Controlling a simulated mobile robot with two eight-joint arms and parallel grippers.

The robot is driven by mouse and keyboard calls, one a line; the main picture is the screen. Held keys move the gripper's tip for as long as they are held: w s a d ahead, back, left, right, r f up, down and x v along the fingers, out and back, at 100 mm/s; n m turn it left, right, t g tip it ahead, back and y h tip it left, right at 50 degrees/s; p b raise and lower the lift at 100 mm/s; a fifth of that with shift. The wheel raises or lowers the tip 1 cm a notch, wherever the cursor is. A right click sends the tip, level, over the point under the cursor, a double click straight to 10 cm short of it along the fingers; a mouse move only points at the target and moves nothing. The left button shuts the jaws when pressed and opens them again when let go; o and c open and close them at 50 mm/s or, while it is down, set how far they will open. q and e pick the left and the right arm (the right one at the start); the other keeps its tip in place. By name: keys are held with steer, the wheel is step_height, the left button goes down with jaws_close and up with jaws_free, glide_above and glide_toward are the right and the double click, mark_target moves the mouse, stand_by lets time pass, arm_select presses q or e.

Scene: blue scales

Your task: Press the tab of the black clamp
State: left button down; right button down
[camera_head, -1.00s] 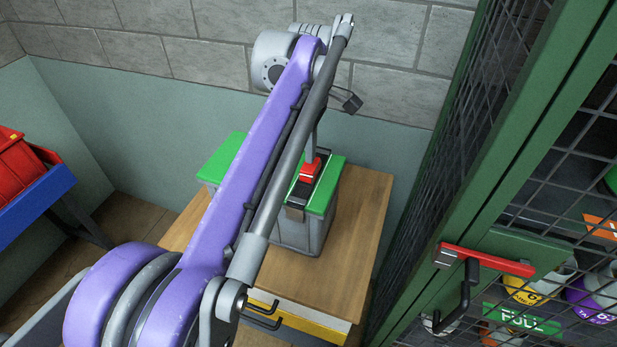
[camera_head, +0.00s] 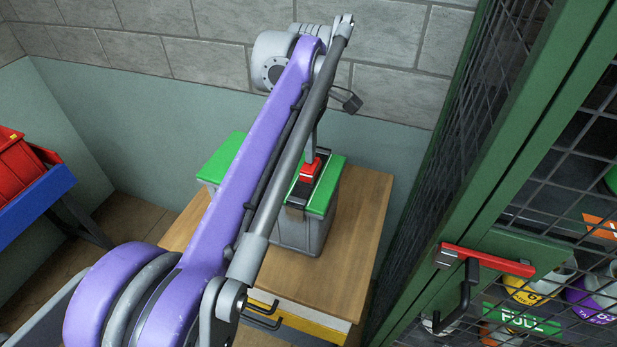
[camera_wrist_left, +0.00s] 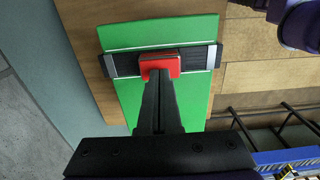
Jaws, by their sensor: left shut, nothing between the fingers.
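The black clamp (camera_head: 301,189) lies across the green lid (camera_head: 321,199) of a grey box (camera_head: 300,236). Its red tab (camera_head: 309,170) sits at the middle of the clamp. In the left wrist view the black clamp (camera_wrist_left: 195,59) has grey end pieces, and the red tab (camera_wrist_left: 160,65) is at its middle. My left gripper (camera_wrist_left: 160,77) is shut and empty, with its fingertips at the near edge of the red tab, seemingly touching it. In the head view my arm hides part of the lid and box. My right gripper is not in view.
The box stands on a wooden cabinet top (camera_head: 362,235) against the wall. A green mesh cage door with a red-handled latch (camera_head: 487,260) is close on the right. A blue rack with red bins (camera_head: 18,163) stands at the left.

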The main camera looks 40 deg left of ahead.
mark_target(310, 166)
arm_select(q)
steer(key=shift+f+b, duration=0.4)
steer(key=shift+f, duration=0.55)
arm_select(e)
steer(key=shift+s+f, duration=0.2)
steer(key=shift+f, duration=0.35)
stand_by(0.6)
arm_select(q)
steer(key=shift+r, duration=0.1)
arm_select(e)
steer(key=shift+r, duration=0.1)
